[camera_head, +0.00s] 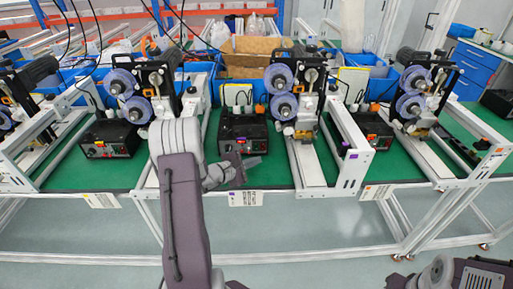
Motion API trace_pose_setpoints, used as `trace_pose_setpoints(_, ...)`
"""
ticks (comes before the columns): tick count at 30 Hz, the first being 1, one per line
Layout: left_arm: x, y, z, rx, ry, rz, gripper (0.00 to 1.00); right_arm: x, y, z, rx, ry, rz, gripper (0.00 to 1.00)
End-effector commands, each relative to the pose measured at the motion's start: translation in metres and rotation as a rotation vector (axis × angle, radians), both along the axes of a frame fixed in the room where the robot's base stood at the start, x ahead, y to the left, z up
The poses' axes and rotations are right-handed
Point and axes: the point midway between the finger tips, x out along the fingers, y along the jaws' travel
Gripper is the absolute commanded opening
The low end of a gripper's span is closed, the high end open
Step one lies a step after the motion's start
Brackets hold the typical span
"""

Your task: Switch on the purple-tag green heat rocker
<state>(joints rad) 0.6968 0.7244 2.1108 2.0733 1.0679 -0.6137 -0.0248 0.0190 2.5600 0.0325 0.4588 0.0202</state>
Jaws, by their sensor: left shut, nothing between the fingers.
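My left gripper (248,163) is shut and empty. It is in front of the middle black control box (243,132), low near the bench's front edge; I cannot tell whether it touches the box. Other black control boxes stand on the left (110,139) and right (373,131). Small coloured controls show on their fronts, but the green heat rocker is too small to pick out. A purple mark (353,157) shows on the white frame right of the middle station. The right bench-edge label (376,192) seems to have a purplish end. My right gripper is out of view.
White rails and machines with blue-purple reels (281,92) stand between the boxes on the green bench top (267,175). A cardboard box (256,53) and blue bins are behind. Grey floor in front is open. Part of my right arm shows at bottom right.

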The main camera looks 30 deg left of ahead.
Motion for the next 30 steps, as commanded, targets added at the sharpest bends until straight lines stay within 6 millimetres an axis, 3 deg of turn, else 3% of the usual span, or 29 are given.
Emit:
trace_pose_setpoints(2, 0.009, 0.005, 0.000, 0.001, 0.000, -0.002, 0.00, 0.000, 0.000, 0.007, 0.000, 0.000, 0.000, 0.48)
trace_pose_setpoints(10, 0.030, 0.018, -0.007, 0.000, -0.001, -0.002, 0.00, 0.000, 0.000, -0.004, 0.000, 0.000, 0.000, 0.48)
trace_pose_setpoints(30, 0.033, 0.020, -0.006, 0.001, -0.001, -0.001, 0.00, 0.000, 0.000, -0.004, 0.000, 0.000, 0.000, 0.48)
